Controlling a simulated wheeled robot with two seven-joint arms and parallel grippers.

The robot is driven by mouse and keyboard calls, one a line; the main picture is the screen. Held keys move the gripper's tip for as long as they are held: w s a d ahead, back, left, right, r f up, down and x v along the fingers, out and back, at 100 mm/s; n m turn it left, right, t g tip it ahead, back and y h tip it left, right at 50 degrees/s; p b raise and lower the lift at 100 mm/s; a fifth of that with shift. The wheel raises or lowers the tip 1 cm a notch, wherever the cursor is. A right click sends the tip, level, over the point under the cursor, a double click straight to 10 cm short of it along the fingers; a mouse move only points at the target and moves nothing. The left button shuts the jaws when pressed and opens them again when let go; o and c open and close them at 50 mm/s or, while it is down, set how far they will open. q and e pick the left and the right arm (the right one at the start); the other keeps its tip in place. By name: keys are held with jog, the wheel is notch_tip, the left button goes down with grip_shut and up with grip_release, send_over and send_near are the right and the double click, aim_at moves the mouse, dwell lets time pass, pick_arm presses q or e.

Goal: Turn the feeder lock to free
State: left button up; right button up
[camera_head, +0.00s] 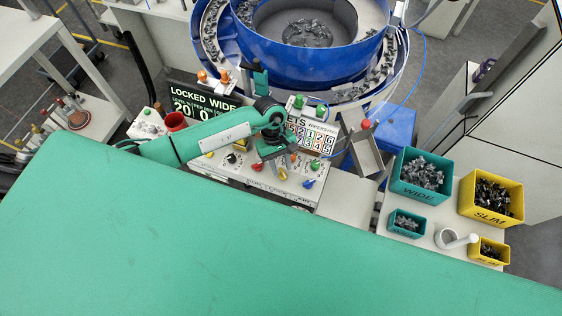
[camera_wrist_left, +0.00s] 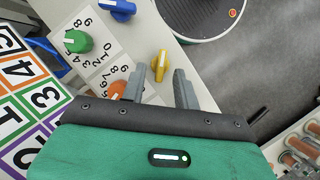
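The display (camera_head: 200,103) in the head view reads "LOCKED WIDE". The white control panel (camera_head: 225,172) below it carries several coloured knobs; I cannot tell for sure which is the feeder lock. My left gripper (camera_head: 280,160) is over the panel, pointing down. In the left wrist view its fingers (camera_wrist_left: 161,80) are apart with nothing between them. A yellow knob (camera_wrist_left: 162,66) shows just beyond the fingertips, and an orange knob (camera_wrist_left: 117,90) beside the left finger. A green knob (camera_wrist_left: 77,42) and a blue knob (camera_wrist_left: 118,8) are farther off. The right gripper is out of view.
The blue bowl feeder (camera_head: 315,50) stands behind the panel. A number board (camera_head: 312,135) stands at the panel's back right. Teal (camera_head: 420,188) and yellow (camera_head: 491,215) bins of parts stand at the right.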

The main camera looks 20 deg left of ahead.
pick_arm(q)
jog(key=shift+s+f, duration=0.1)
jog(key=shift+f, duration=0.2)
grip_shut()
